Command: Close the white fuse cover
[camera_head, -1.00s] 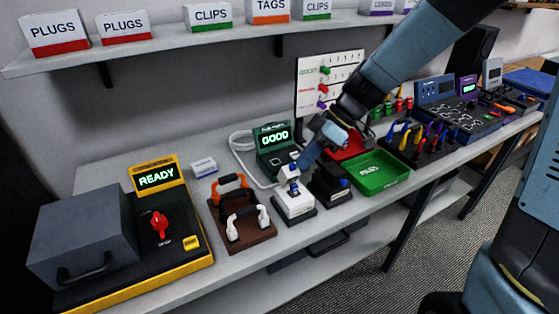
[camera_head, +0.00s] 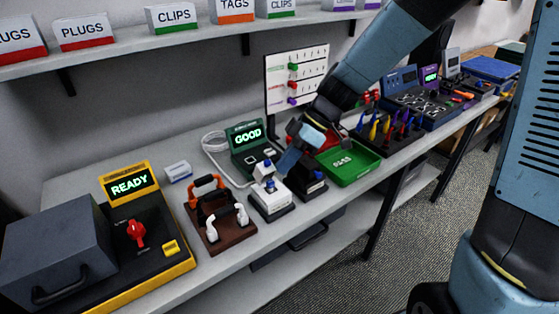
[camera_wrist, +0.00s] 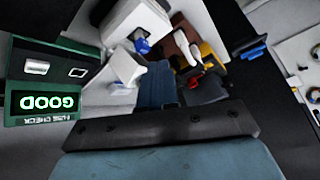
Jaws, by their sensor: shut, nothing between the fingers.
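The white fuse box (camera_head: 271,202) stands on a black base near the front edge of the table. A white upright part with blue on it, which looks like its raised cover (camera_head: 265,170), rises at its back. My gripper (camera_head: 284,168) is shut and empty, pointing down just right of that upright part. Whether they touch I cannot tell. In the wrist view, the shut fingers (camera_wrist: 166,82) are beside a white part (camera_wrist: 126,66) and a blue piece (camera_wrist: 141,45).
A black fixture (camera_head: 308,187) stands close on the right, then a green tray (camera_head: 350,165). A green tester (camera_head: 247,140) reading GOOD is behind. A brown rack (camera_head: 222,232) with orange and white handles is at left. A yellow-black READY station (camera_head: 128,188) is farther left.

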